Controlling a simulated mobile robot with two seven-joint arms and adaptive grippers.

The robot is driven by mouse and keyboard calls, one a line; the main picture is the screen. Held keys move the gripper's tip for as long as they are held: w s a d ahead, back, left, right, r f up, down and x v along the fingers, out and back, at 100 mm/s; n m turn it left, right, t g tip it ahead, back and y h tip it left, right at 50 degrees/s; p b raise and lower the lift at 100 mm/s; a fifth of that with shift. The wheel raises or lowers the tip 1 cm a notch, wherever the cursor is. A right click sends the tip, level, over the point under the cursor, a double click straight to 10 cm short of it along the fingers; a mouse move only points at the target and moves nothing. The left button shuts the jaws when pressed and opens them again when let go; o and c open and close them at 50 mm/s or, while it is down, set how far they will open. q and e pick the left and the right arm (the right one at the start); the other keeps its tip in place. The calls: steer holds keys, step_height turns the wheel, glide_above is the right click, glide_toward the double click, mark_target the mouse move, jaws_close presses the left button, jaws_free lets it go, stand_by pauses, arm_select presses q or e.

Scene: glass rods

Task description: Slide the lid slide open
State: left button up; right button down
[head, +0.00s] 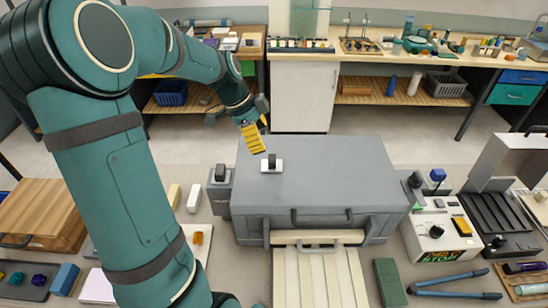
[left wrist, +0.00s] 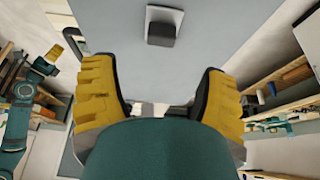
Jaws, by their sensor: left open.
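A large grey box (head: 225,200) has a flat grey lid (head: 330,165) that covers its top. A black knob on a white plate (head: 271,164) stands near the lid's left side. The knob also shows in the left wrist view (left wrist: 162,33), beyond the fingers. My left gripper (head: 257,139) is open and empty, just behind and above the knob, apart from it. Its two yellow fingers are spread in the left wrist view (left wrist: 155,72). A teal arm with a yellow finger, seemingly my right gripper (left wrist: 72,40), shows there at the left; its opening is unclear.
A cream slatted panel (head: 318,280) lies in front of the box. A white device (head: 435,242) and a dark slotted tray (head: 490,215) stand to the right. A wooden box (head: 45,205) is at the left. Cluttered benches (head: 400,60) line the back wall, with open floor before them.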

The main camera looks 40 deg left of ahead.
mark_target(273, 158)
arm_select(q)
steer(key=x, duration=0.9)
jaws_close()
